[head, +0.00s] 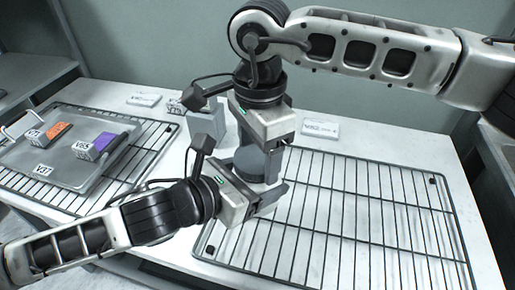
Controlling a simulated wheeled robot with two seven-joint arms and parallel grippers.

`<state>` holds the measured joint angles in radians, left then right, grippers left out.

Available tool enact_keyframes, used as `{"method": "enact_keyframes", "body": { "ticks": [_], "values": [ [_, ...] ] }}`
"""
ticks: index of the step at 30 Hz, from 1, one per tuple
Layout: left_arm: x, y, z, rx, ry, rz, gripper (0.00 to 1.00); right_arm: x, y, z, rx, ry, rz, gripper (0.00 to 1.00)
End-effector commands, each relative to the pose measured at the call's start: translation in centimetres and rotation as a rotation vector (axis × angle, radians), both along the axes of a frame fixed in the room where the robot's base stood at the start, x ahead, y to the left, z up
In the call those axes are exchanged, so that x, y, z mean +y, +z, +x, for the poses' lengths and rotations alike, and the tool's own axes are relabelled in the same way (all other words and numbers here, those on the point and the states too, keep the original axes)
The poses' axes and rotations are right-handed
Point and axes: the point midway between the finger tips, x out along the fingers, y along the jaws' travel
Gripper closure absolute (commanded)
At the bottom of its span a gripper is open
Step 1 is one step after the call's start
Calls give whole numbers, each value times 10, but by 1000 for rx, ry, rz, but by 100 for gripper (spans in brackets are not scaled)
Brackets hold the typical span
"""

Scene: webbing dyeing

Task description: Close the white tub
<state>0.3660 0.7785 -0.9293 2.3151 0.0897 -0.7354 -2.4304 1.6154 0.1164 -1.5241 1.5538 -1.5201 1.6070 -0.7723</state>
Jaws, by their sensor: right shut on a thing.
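A round grey lid-like piece (249,160) shows between my two grippers in the head view. My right gripper (266,162) comes down from above and is shut on this grey piece. The white tub is mostly hidden by the grippers, just below the grey piece. I cannot tell whether the lid touches the tub's rim. My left gripper (268,194) reaches in low from the left, beside the tub's place. Its fingertips are partly hidden, so I cannot tell whether it grips the tub.
A black wire rack (350,215) lies on the right of the white table, empty. Another rack (150,160) on the left carries a grey tray (85,172) with orange (60,130) and purple (105,141) labelled pieces. A grey block (207,122) and label cards (320,128) stand behind.

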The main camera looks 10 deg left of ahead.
Motion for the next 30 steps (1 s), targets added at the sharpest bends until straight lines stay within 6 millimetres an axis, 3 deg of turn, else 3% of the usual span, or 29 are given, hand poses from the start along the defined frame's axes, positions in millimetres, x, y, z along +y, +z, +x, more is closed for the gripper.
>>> {"method": "enact_keyframes", "body": {
  "ticks": [3,9,20,21,23,30],
  "values": [
    [-2,2,-1,-4,-7,-6,88,1,1,0,-1,-282,6,59],
    [-2,2,-2,-4,-8,-6,88,1,1,0,1,-611,6,59],
    [-3,2,-2,-4,-11,-7,88,2,1,1,1,-683,7,59],
    [-3,2,-2,-4,-11,-7,88,2,1,1,0,-683,8,29],
    [-3,2,-2,-4,-11,-7,88,2,1,1,0,-683,8,12],
    [-2,2,0,-5,-5,-5,88,2,0,-2,7,-678,6,10]
  ]
}}
